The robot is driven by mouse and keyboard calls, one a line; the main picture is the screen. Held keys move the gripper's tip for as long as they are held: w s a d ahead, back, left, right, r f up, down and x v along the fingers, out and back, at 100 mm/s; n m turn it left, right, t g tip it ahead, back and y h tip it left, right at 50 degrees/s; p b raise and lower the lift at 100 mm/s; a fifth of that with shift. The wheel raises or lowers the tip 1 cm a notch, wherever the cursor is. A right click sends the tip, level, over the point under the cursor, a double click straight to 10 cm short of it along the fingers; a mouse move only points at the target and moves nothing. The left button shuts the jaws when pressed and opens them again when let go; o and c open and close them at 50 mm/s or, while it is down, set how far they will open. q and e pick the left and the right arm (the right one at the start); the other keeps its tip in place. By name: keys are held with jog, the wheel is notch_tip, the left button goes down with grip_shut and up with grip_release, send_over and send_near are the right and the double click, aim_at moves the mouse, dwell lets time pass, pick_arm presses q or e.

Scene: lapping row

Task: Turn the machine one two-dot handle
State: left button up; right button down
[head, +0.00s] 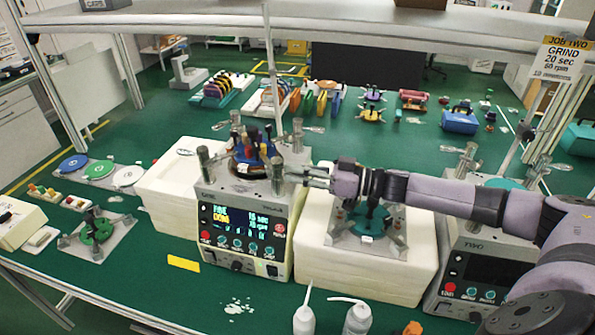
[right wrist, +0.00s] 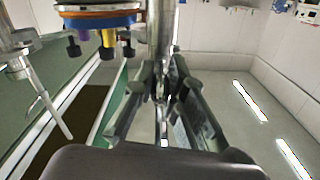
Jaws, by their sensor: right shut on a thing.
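Machine one (head: 243,247) stands mid-table with a lit display. On top it carries a round blue-and-orange plate with several coloured knobs (head: 252,150), also at the upper left of the right wrist view (right wrist: 98,20). Metal handle posts stand around the plate, one at its front left (head: 205,162). My right gripper (head: 290,176) reaches in from the right and is shut on the post at the right (head: 277,172). The right wrist view shows this post (right wrist: 161,35) upright between my fingers (right wrist: 160,92). Its dots are too small to tell. My left gripper is out of view.
Machine two (head: 487,268) stands at the right, partly behind my right arm. A white block with a metal fixture (head: 365,280) sits between the machines. Two white bottles (head: 304,318) stand in front. A shelf (head: 330,27) crosses above.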

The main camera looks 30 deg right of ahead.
jog(key=c, duration=1.6)
grip_release()
notch_tip(320, 180, up, 10)
jog(key=shift+r, duration=0.1)
